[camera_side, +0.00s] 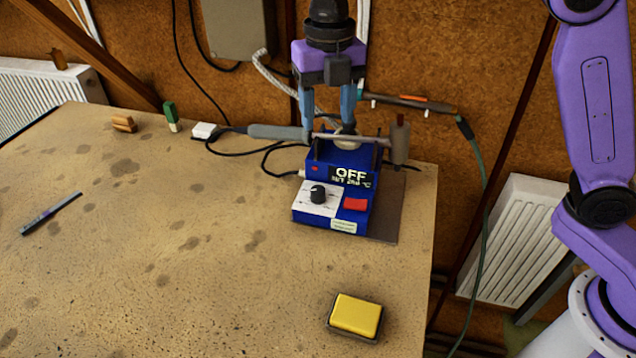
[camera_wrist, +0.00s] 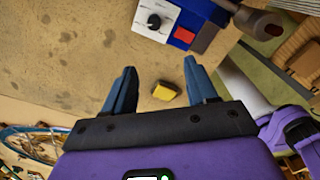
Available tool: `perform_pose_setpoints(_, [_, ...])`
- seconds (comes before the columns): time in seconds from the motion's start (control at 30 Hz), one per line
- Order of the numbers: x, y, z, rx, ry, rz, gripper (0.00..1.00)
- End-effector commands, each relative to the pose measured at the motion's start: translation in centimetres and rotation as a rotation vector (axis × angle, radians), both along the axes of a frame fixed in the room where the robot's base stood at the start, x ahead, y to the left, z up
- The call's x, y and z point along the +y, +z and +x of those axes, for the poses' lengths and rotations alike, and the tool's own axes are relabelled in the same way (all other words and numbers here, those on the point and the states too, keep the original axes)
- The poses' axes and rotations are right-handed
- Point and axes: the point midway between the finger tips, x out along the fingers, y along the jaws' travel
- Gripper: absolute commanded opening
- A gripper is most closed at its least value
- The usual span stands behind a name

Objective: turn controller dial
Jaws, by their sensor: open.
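The blue controller (camera_side: 333,225) stands at the table's right side. Its display reads OFF. The black dial (camera_side: 318,194) sits on a white plate on the front face, left of a red switch (camera_side: 355,204). In the wrist view the dial (camera_wrist: 154,21) shows at the top, beyond the fingertips. My gripper (camera_side: 327,118) is open, fingers pointing down, above or behind the controller's top in the side view; the exact depth is unclear. In the wrist view my gripper (camera_wrist: 158,68) has nothing between its fingers, and the dial is apart from them.
A yellow sponge in a dark tray (camera_side: 355,316) is near the front edge. A pen (camera_side: 50,214) lies at left. Cables run behind the controller. The table's middle is clear.

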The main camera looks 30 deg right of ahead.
Motion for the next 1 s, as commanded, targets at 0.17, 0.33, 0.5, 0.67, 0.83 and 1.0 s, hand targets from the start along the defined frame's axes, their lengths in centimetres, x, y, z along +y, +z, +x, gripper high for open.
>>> perform_pose_setpoints(0.17, [0.7,0.1,1.6,0.001,0.117,-0.001,0.57])
perform_pose_setpoints(0.33, [0.8,-0.7,1.7,0.002,0.139,-0.003,0.57])
perform_pose_setpoints(0.5, [0.7,-3.2,1.7,0.005,0.137,-0.004,0.57])
perform_pose_setpoints(0.67, [0.6,-6.2,1.6,0.006,0.136,-0.004,0.57])
perform_pose_setpoints(0.83, [0.6,-9.4,1.7,0.005,0.135,-0.004,0.57])
perform_pose_setpoints(1.0, [0.7,-12.6,1.6,0.005,0.135,-0.004,0.57])
